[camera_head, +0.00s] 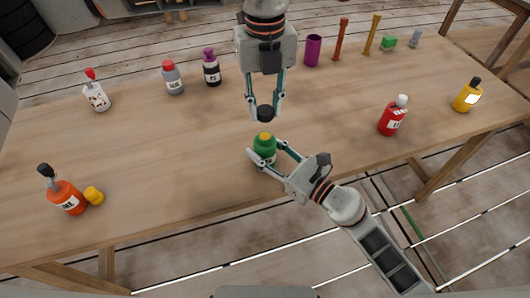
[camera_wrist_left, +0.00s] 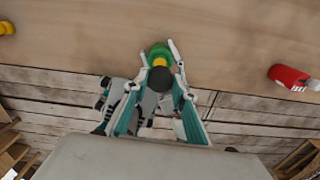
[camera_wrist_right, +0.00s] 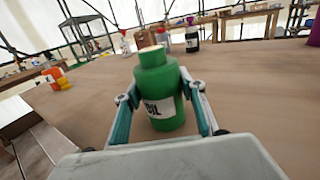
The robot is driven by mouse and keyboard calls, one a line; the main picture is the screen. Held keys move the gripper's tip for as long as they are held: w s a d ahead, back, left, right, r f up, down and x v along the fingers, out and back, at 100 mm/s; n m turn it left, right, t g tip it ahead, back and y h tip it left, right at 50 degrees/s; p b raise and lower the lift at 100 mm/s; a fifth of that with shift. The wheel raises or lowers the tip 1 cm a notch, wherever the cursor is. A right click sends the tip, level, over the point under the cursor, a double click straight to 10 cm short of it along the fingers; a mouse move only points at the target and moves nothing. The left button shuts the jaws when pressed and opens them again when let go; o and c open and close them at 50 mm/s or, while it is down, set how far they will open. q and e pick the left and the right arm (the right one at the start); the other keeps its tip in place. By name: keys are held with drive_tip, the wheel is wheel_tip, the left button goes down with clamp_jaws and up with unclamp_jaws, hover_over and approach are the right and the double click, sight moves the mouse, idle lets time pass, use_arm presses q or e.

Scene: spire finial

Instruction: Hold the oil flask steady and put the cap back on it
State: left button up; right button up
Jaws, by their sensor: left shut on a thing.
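The green oil flask (camera_head: 265,147) stands upright near the table's front edge, with its yellowish top bare. It fills the middle of the right wrist view (camera_wrist_right: 160,85), with its label partly hidden. My right gripper (camera_head: 267,156) has a finger on each side of the flask's body, and both appear to touch it. My left gripper (camera_head: 265,106) points down and is shut on the dark round cap (camera_head: 265,114). The cap is just beyond the flask's top in the head view and apart from it. In the left wrist view the cap (camera_wrist_left: 160,79) partly covers the flask.
An orange bottle (camera_head: 67,198) and a yellow piece (camera_head: 94,195) are at the left front. A red bottle (camera_head: 391,119) and a yellow bottle (camera_head: 464,98) stand to the right. Several bottles and upright items line the back. The wooden table (camera_head: 170,145) is clear around the flask.

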sight(265, 136)
clamp_jaws()
use_arm(q)
drive_tip(key=shift+f, duration=2.5)
drive_tip(key=shift+f, duration=0.1)
drive_tip(key=shift+f, duration=0.8)
drive_tip(key=shift+f, duration=0.55)
